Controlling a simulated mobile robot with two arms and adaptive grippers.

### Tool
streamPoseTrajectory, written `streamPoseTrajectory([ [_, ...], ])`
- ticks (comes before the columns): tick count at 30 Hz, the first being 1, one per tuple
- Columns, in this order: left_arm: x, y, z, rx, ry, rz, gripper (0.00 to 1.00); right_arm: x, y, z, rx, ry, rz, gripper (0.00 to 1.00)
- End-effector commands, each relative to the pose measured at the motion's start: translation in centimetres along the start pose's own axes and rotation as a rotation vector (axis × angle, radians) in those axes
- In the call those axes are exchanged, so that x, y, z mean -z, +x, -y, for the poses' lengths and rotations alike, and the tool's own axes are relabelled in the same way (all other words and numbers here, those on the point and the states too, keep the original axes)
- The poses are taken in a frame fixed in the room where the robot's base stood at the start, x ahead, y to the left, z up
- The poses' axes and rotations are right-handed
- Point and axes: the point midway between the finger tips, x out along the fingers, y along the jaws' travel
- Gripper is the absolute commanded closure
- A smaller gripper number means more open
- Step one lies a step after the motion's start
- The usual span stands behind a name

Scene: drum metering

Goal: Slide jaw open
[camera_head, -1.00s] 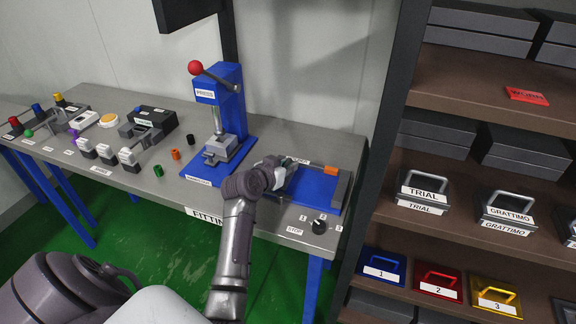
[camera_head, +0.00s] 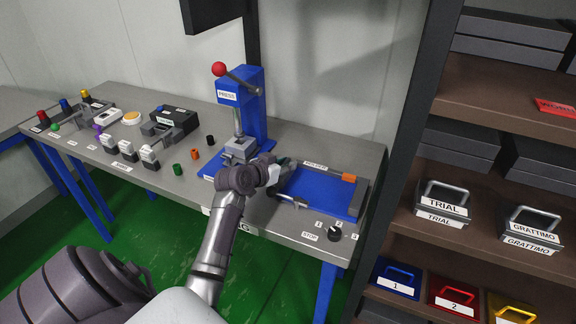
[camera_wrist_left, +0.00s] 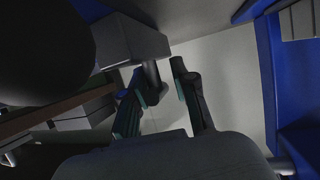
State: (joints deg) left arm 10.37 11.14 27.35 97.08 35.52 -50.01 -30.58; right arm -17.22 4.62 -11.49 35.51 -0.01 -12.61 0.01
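A blue fixture plate (camera_head: 325,192) lies on the bench right of the press. A grey end bar (camera_head: 358,198) stands at its right edge, with an orange piece (camera_head: 348,177) near the back corner. My left gripper (camera_head: 284,172) is at the plate's left end, and its fingers are small and partly hidden there. In the left wrist view my two green-padded fingers (camera_wrist_left: 160,70) stand apart. A grey block (camera_wrist_left: 130,40) with a round post (camera_wrist_left: 152,78) is at the fingertips; the post is close to the left finger, contact unclear. My right gripper is out of view.
The blue press (camera_head: 240,95) with a red-knobbed lever stands behind my left gripper. A selector knob (camera_head: 335,233) is at the bench's front right. A dark shelf post borders the bench on the right.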

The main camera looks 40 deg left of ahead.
Motion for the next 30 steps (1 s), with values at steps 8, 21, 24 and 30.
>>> streamPoseTrajectory([
  [8, 0.0, 0.0, 0.0, 0.000, 0.000, -0.001, 0.59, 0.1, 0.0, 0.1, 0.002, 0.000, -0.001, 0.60],
  [21, -0.1, -5.2, 0.1, 0.001, 0.004, 0.001, 0.59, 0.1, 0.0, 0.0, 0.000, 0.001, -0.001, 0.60],
  [24, -0.1, -7.3, 0.1, 0.001, 0.004, 0.002, 0.59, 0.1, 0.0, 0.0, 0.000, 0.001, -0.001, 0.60],
  [30, -0.1, -10.7, 0.1, 0.002, 0.001, 0.001, 0.59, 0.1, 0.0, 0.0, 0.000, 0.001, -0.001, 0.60],
])
